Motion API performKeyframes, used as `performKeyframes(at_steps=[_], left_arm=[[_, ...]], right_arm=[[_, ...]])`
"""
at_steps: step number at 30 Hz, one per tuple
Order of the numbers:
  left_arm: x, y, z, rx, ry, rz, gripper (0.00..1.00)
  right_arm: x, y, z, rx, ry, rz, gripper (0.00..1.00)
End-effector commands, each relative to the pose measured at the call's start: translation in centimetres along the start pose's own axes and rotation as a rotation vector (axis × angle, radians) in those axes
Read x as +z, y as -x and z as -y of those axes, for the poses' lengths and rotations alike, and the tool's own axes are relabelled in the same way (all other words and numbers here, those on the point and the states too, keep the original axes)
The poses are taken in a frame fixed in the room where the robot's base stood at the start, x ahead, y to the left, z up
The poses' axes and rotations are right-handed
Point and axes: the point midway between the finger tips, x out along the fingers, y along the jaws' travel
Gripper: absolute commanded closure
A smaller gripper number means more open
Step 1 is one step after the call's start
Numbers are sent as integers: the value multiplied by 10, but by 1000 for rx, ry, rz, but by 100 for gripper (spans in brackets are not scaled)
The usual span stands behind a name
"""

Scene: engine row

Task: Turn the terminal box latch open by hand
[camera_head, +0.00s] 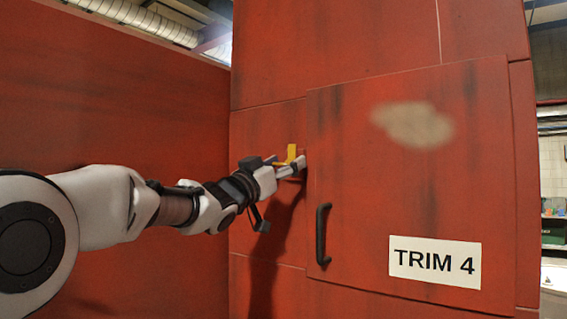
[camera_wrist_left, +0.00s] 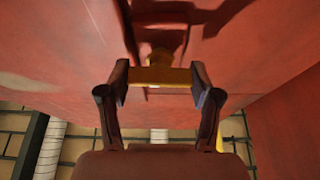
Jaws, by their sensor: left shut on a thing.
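The terminal box (camera_head: 360,220) is a large red cabinet with a closed door on its front. Its yellow latch (camera_head: 291,153) sits just left of the door's upper left edge. My left gripper (camera_head: 288,168) reaches in from the left and is at the latch. In the left wrist view, the latch (camera_wrist_left: 160,77) shows as a yellow bar between the two fingers of my left gripper (camera_wrist_left: 162,82), which is shut on it. In the head view the gripper hides part of the latch. My right gripper is in neither view.
A black handle (camera_head: 322,234) stands upright on the door, below and right of the latch. A white label (camera_head: 435,262) reads TRIM 4. A red wall (camera_head: 110,110) stands along the left, behind my left arm. Shelves with small items (camera_head: 553,215) show at the far right.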

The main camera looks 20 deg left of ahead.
Motion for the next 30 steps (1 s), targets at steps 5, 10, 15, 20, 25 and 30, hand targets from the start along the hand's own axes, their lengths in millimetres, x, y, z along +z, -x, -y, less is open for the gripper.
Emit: performKeyframes(at_steps=[5,10,15,20,25,30], left_arm=[[-2,0,0,-30,74,-3,71],[-2,0,0,-29,72,-3,71],[-2,0,0,-29,71,-3,10],[-1,0,0,-29,71,-2,10],[-2,5,0,-29,71,-2,10],[-1,33,0,-29,73,-2,10]], right_arm=[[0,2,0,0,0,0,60],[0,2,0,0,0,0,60],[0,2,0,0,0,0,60],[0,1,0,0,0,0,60],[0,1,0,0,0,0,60],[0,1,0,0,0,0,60]])
